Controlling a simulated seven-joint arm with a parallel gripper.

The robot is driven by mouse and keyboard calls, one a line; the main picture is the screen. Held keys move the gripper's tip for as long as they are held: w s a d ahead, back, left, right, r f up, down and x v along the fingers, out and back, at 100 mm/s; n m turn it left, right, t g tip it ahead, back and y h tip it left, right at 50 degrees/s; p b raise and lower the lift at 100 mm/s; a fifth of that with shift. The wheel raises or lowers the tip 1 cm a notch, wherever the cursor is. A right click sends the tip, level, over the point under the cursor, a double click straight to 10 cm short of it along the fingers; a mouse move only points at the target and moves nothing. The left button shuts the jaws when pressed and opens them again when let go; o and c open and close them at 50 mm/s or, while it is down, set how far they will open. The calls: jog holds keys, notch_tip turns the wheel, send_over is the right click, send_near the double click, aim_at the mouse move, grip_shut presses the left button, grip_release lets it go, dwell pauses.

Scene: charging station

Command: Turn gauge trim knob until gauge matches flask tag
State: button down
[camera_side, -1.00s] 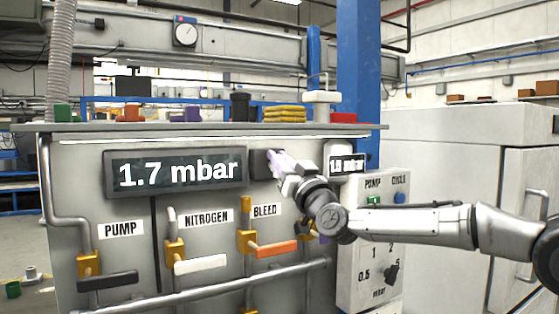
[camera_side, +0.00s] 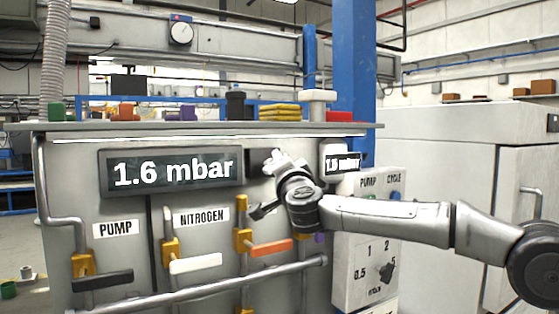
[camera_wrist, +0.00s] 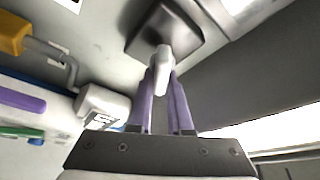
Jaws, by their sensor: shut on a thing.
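The gauge display (camera_side: 171,172) on the grey cabinet reads 1.6 mbar. The trim knob is right of the display, mostly hidden by my gripper (camera_side: 276,160) in the side view. In the wrist view, the knob's pale grip (camera_wrist: 163,58) stands out from a dark square base (camera_wrist: 168,32). My gripper's purple fingers (camera_wrist: 161,82) are shut on this grip from both sides. The flask tag (camera_side: 342,163) is a small dark plate right of my gripper. It reads 1.something mbar; its last digit is too blurred to tell.
Below the gauge are the black pump lever (camera_side: 102,280), white nitrogen lever (camera_side: 195,263) and orange bleed lever (camera_side: 270,248). A pipe (camera_side: 200,285) runs across beneath them. A control box (camera_side: 350,285) with a selector dial stands at right, behind my arm.

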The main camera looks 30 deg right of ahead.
jog(key=shift+w+a+f+m+g, duration=0.1)
jog(key=shift+f+m+g, duration=0.2)
jog(key=shift+m, duration=0.5)
jog(key=shift+a+f+m+g, duration=0.15)
jog(key=shift+m+g, duration=0.15)
jog(key=shift+m, duration=0.5)
jog(key=shift+w+a+f+m+g, duration=0.1)
jog(key=shift+f+m+g, duration=0.2)
jog(key=shift+m, duration=0.5)
jog(key=shift+r, duration=0.1)
jog(key=c, duration=0.8)
grip_release()
jog(key=shift+c, duration=0.2)
jog(key=shift+d+r, duration=0.15)
jog(key=shift+d, duration=0.05)
jog(key=shift+s, duration=0.1)
jog(key=shift+s+r, duration=0.1)
jog(key=v, duration=1.3)
jog(key=shift+s+a, duration=0.25)
